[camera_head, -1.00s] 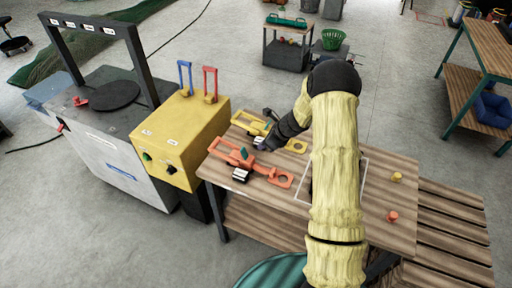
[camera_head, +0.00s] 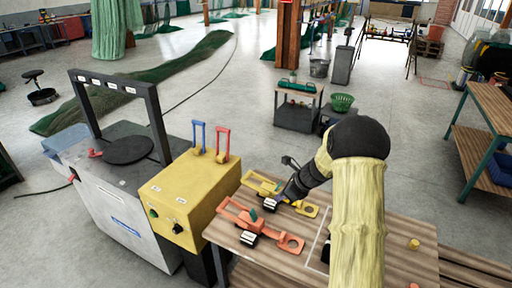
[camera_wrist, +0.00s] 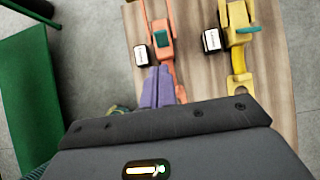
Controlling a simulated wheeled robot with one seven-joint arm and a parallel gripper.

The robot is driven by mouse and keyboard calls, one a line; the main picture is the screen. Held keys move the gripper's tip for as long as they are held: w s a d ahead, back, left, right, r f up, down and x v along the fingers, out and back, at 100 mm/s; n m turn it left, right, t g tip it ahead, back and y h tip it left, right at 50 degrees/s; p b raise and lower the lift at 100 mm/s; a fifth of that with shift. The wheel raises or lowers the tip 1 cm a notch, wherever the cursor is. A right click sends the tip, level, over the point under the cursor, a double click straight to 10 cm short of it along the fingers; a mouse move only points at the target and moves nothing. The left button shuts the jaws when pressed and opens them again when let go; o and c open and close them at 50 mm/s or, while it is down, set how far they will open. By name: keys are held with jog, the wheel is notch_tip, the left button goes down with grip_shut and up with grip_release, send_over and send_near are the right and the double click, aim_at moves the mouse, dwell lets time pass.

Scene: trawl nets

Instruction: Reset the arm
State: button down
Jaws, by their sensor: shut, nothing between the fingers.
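My arm, in a pale yellow sleeve with a black elbow, reaches over the wooden table (camera_head: 385,222) from the right in the head view. My gripper (camera_head: 280,201) is low over the left part of the table, between an orange clamp-like tool (camera_head: 236,212) and a yellow one (camera_head: 262,184). In the wrist view my gripper (camera_wrist: 158,86) shows its purplish fingers together and empty. There the orange tool (camera_wrist: 159,32) is just beyond the fingertips and the yellow tool (camera_wrist: 238,45) is to the right. I cannot tell whether the fingers touch the orange tool.
A yellow box (camera_head: 195,192) with blue and red levers stands left of the table, beside a grey machine (camera_head: 115,190) with a black frame. Small yellow (camera_head: 414,244) and orange pieces lie at the table's right. A cart (camera_head: 298,108) and green basket (camera_head: 342,102) stand behind.

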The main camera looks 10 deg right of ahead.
jog(key=s+a+r+n+h, duration=0.1)
jog(key=s+r+n+h, duration=0.1)
jog(key=s+n, duration=0.6)
jog(key=s+a+r+n+g+h, duration=0.1)
jog(key=s+a+r+n+h, duration=0.1)
jog(key=s+n, duration=0.7)
jog(key=s+a+r+n+h, duration=0.1)
jog(key=s+r+n, duration=0.3)
jog(key=s+n, duration=0.4)
jog(key=shift+s+a+r+g+h, duration=0.15)
jog(key=shift+s+a+g+h, duration=0.25)
jog(key=shift+s, duration=0.8)
